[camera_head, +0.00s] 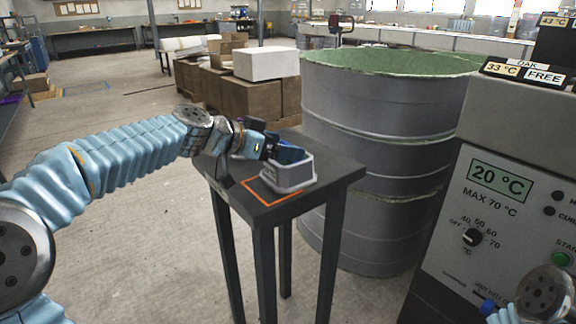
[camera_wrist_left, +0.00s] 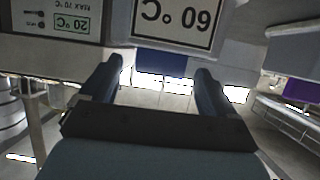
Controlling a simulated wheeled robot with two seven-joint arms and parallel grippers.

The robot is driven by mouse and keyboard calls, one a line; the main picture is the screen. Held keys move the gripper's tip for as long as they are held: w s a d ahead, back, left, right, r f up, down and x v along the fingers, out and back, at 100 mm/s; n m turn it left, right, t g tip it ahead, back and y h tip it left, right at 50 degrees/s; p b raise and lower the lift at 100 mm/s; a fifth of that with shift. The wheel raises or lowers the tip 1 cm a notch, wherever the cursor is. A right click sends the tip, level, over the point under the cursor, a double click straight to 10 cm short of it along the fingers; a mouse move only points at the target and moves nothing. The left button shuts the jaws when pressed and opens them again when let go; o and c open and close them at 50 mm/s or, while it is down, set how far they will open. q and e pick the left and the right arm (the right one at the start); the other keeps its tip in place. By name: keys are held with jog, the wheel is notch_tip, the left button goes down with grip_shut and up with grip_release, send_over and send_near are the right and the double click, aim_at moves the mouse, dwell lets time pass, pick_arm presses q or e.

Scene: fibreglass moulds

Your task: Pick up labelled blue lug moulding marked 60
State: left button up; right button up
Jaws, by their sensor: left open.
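My left gripper (camera_head: 283,151) is over the small dark table, at the grey open-topped tray (camera_head: 290,182). In the left wrist view its two dark blue fingers (camera_wrist_left: 160,70) stand apart, open. A blue block (camera_wrist_left: 162,62) shows beyond and between the fingertips; I see no contact with either finger. Above it a white label (camera_wrist_left: 177,24) reads 60 °C upside down; I cannot tell what carries it. In the head view the blue at the tray is too small to separate block from fingers. My right gripper is out of view.
The table (camera_head: 340,172) bears an orange square outline (camera_head: 268,203) under the tray. A large grey drum (camera_head: 370,110) stands close behind. A grey machine (camera_head: 500,215) showing 20 °C stands at the right. Cardboard boxes (camera_head: 250,97) are behind; floor at left is clear.

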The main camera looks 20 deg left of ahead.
pick_arm(q)
jog(key=c, duration=1.5)
jog(key=shift+r, duration=0.1)
jog(key=shift+c, duration=0.8)
jog(key=shift+r, duration=0.1)
